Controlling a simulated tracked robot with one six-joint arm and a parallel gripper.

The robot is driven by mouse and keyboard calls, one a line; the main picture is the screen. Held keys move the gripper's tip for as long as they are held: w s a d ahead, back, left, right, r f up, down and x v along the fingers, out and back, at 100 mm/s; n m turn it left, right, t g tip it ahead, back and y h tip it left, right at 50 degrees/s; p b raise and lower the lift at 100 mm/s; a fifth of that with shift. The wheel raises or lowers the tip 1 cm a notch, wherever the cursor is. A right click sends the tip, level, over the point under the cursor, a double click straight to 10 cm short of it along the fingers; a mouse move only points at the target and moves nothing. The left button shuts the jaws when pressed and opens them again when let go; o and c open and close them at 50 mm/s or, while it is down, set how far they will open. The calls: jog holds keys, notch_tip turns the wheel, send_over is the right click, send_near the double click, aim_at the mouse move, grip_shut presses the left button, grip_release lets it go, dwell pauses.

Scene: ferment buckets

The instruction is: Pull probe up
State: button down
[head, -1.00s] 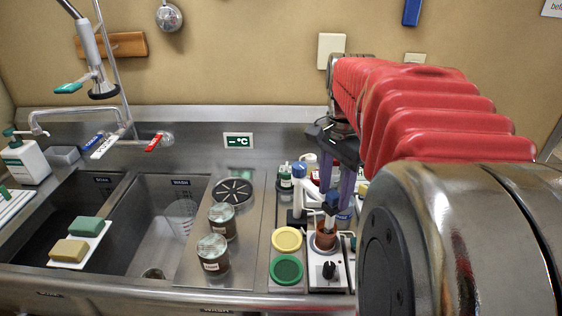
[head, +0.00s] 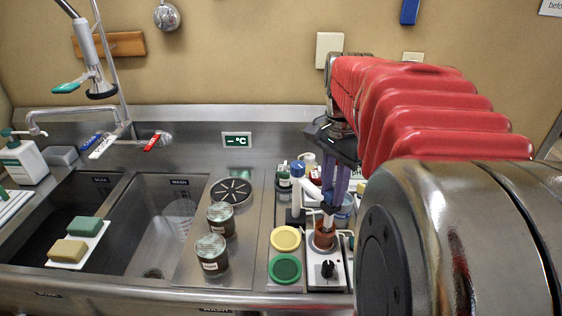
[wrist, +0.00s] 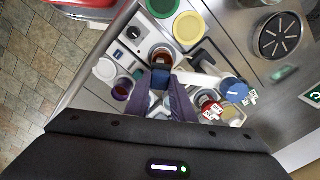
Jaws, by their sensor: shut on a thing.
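My gripper (head: 330,205) is shut on the dark blue top of the probe (wrist: 160,77), with its purple fingers on either side. The probe stands roughly upright over a small brown-rimmed pot (head: 324,237). Its lower end appears to be inside the pot's mouth, but the tip is hidden. The pot sits on a white unit with a black knob (head: 328,269). In the wrist view the pot (wrist: 160,57) lies just beyond the fingertips.
Yellow (head: 286,238) and green (head: 285,269) round lids lie left of the white unit. A blue-capped white post (head: 298,186) and several small jars crowd behind the gripper. Two dark jars (head: 213,254) stand by the sink.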

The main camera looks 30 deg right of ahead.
jog(key=shift+r, duration=0.15)
jog(key=shift+w+r, duration=0.1)
jog(key=shift+r, duration=2.85)
jog(key=c, duration=1.9)
grip_release()
jog(key=o, duration=0.4)
jog(key=shift+f, duration=0.1)
notch_tip(320, 180, up, 14)
jog(key=shift+f, duration=0.1)
